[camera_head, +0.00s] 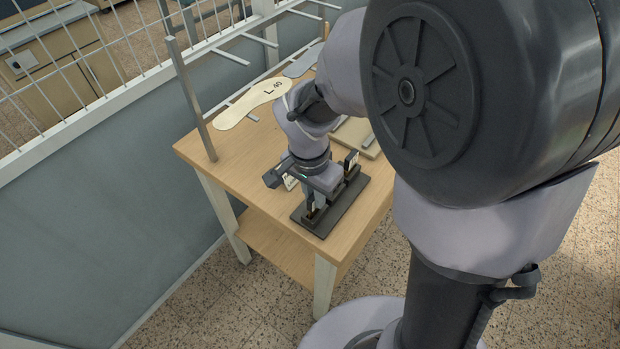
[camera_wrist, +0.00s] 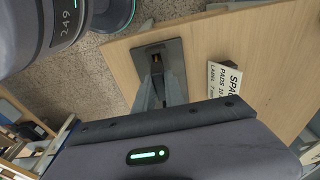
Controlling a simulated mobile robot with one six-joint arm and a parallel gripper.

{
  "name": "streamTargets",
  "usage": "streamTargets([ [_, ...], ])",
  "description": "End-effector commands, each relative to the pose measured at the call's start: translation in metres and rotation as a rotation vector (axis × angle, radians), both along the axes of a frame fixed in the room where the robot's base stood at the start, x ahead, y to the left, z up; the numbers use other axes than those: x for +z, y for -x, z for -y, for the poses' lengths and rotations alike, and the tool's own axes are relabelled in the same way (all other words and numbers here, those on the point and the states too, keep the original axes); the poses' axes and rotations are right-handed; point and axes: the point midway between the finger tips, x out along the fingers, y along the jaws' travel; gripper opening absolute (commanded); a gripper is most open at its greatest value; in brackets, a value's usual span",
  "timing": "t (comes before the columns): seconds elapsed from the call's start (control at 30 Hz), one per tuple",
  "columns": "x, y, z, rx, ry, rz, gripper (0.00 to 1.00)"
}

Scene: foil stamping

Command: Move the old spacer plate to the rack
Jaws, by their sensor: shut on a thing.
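My gripper (camera_head: 318,197) points down over a dark flat base (camera_head: 349,208) at the table's near corner. Black upright pieces stand on this base, one at its far end (camera_head: 351,162). In the wrist view, the grey fingers of my gripper (camera_wrist: 157,80) reach down to the dark base (camera_wrist: 175,52) and come together near its slot. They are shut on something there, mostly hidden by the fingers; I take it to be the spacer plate. I cannot tell whether it is clear of the base. A metal rack (camera_head: 190,92) with several rods stands along the table's back edge.
A beige sole-shaped piece marked "L 40" (camera_head: 253,103) and a grey one (camera_head: 303,61) lie by the rods. A white label block (camera_wrist: 224,80) stands on the wooden table (camera_wrist: 205,42) beside the base. A grey partition (camera_head: 90,215) runs along the left.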

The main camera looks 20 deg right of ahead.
Motion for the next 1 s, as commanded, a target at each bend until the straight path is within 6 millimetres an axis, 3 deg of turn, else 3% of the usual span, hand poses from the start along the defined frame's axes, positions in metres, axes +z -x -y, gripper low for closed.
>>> streamTargets([
  [0.27, -0.008, 0.0, 0.0, 0.0, 0.0, 0.0, 0.0],
  [0.3, -0.007, 0.0, 0.0, 0.0, 0.0, 0.0, 0.2],
  [0.4, -0.007, 0.0, 0.0, 0.0, 0.0, 0.0, 0.4],
  [0.73, -0.003, 0.0, 0.0, 0.0, -0.001, 0.001, 0.4],
  [0.87, 0.021, 0.001, -0.002, 0.0, 0.0, 0.004, 0.4],
  [1.0, 0.068, 0.004, -0.007, 0.0, -0.001, 0.005, 0.4],
])
